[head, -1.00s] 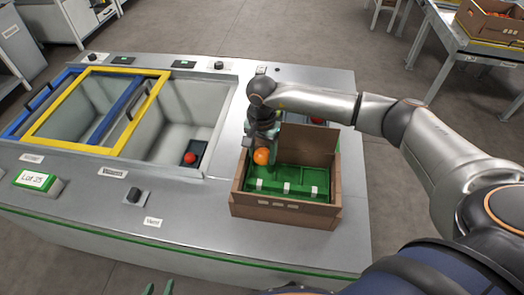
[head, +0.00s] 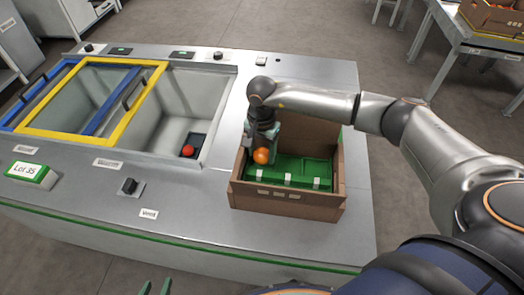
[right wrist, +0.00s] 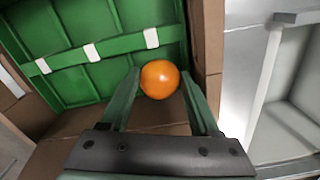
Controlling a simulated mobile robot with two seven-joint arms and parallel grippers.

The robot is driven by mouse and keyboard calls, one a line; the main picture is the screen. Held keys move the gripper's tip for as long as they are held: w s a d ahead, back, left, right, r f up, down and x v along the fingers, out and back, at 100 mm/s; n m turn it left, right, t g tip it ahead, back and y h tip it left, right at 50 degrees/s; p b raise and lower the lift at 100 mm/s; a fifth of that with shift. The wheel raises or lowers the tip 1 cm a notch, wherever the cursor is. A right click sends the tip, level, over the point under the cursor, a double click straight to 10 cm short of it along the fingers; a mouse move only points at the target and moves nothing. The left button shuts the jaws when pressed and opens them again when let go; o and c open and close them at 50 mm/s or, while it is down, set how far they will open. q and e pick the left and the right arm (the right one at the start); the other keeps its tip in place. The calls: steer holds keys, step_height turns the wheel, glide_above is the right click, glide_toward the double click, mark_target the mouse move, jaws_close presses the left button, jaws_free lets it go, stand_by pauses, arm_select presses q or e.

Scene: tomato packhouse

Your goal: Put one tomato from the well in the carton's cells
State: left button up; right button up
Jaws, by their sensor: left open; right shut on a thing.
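My right gripper (head: 264,146) is shut on an orange tomato (head: 261,156), held at the left part of the open cardboard carton (head: 290,199). The carton has green cells (head: 305,170) with white tabs. In the right wrist view the tomato (right wrist: 160,80) sits between the fingertips (right wrist: 160,88), in front of the carton's brown wall and beside the green cells; its exact height above them is unclear.
A yellow frame (head: 150,100) and a blue frame (head: 20,118) lie across the wells to the left. A sign (head: 30,172) and a dark knob (head: 129,186) stand on the counter. Bare counter (head: 190,190) lies between well and carton.

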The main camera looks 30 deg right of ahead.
stand_by(0.3)
steer(key=o, duration=1)
steer(key=c, duration=0.3)
steer(key=shift+c, duration=0.2)
steer(key=shift+r+p, duration=2.05)
steer(key=shift+r, duration=0.95)
